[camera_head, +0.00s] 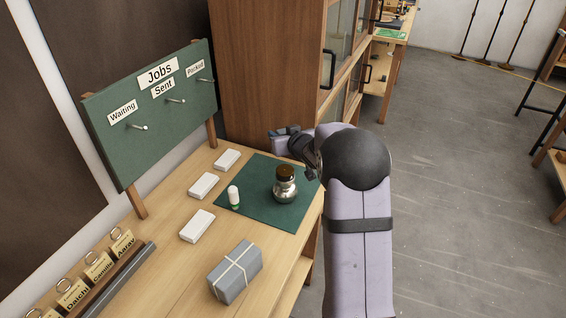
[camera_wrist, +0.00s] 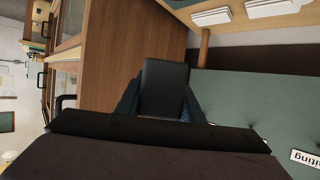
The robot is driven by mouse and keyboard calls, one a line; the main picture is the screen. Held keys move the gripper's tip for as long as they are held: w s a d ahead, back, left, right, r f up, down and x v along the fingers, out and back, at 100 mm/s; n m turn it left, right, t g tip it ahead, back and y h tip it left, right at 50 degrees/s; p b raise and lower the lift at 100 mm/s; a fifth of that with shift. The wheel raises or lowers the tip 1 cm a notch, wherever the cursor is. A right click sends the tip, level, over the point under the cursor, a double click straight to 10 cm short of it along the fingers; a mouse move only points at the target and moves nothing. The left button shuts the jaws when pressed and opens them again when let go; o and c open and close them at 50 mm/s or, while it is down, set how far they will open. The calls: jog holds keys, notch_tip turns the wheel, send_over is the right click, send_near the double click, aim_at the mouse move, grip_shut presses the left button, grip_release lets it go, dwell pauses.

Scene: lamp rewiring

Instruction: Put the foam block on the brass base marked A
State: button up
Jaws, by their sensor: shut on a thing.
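My gripper (camera_head: 292,140) is raised above the far right part of the bench, beyond the green mat, in the head view. In the wrist view my gripper (camera_wrist: 160,104) is shut on a dark grey block, which looks like the foam block (camera_wrist: 165,82). The block sticks out past the fingers, and its lower end is hidden between them. In the head view the held block is small and hard to tell from the dark gripper parts. I cannot make out a brass base marked A in either view.
A silver jar with a brown top (camera_head: 285,187) and a small white-green bottle (camera_head: 234,197) stand on the green mat (camera_head: 258,215). Several white boxes (camera_head: 203,186) and a grey tied parcel (camera_head: 235,272) lie nearby. A Jobs board (camera_head: 155,115) and wooden cabinet (camera_head: 262,75) stand behind.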

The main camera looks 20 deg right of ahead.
notch_tip(320, 180, down, 8)
jog(key=p, duration=0.1)
jog(key=shift+f, duration=0.25)
dwell(0.4)
jog(key=shift+f, duration=0.1)
jog(key=shift+f, duration=0.1)
jog(key=o, duration=1)
jog(key=b+v, duration=0.2)
jog(key=v, duration=1)
jog(key=shift+r+b, duration=0.25)
jog(key=shift+b, duration=0.05)
